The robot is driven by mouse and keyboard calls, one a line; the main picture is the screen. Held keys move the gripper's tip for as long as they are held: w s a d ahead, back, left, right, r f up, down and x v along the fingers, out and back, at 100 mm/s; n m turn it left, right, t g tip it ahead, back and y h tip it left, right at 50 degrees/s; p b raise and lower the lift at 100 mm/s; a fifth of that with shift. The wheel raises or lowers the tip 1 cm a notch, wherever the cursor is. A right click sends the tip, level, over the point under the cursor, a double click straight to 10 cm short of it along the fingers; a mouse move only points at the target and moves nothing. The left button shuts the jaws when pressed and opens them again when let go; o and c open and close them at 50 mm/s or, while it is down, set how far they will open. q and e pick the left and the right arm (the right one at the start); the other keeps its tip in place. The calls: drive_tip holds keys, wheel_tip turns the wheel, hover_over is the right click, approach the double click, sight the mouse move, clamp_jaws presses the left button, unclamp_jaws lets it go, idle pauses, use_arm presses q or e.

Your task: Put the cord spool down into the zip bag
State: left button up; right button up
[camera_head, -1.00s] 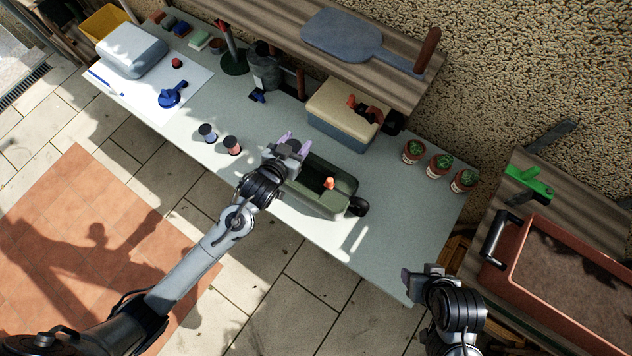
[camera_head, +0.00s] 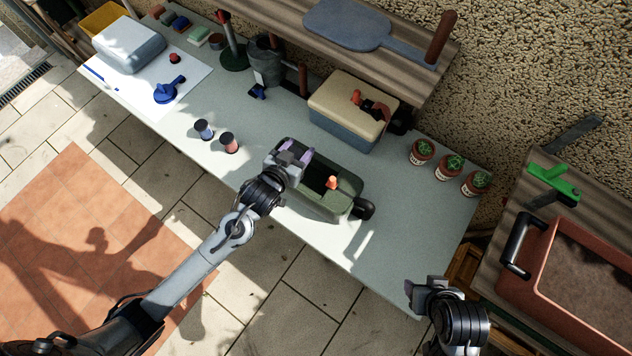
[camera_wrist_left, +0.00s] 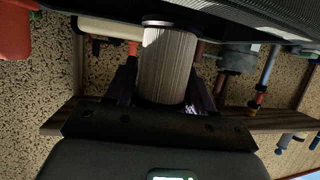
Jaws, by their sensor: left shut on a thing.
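The zip bag (camera_head: 336,209) is a dark green, long, open-topped bag standing on the bench, with an orange-topped item (camera_head: 331,183) inside and a black round part at its right end. My left gripper (camera_head: 294,154) is at the left end of the bag's opening in the head view. It is shut on the cord spool (camera_wrist_left: 167,66), a pale grey, finely ribbed cylinder between the purple fingers in the left wrist view. The head view hides the spool behind the gripper. My right gripper (camera_head: 409,290) is off the bench's front edge; its jaw gap is not clear.
Blue-grey (camera_head: 203,130) and reddish (camera_head: 229,142) spools stand left of the bag. A cream-lidded box (camera_head: 350,108) stands behind it. Several potted cacti (camera_head: 450,167) stand to the right. A shelf with a paddle (camera_head: 345,22) overhangs the back. Bench space right of the bag is clear.

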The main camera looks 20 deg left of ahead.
use_arm(q)
drive_tip(key=o, duration=1.1)
drive_tip(key=shift+p+v, duration=0.3)
drive_tip(key=shift+v, duration=5.1)
drive_tip(key=shift+r, duration=0.1)
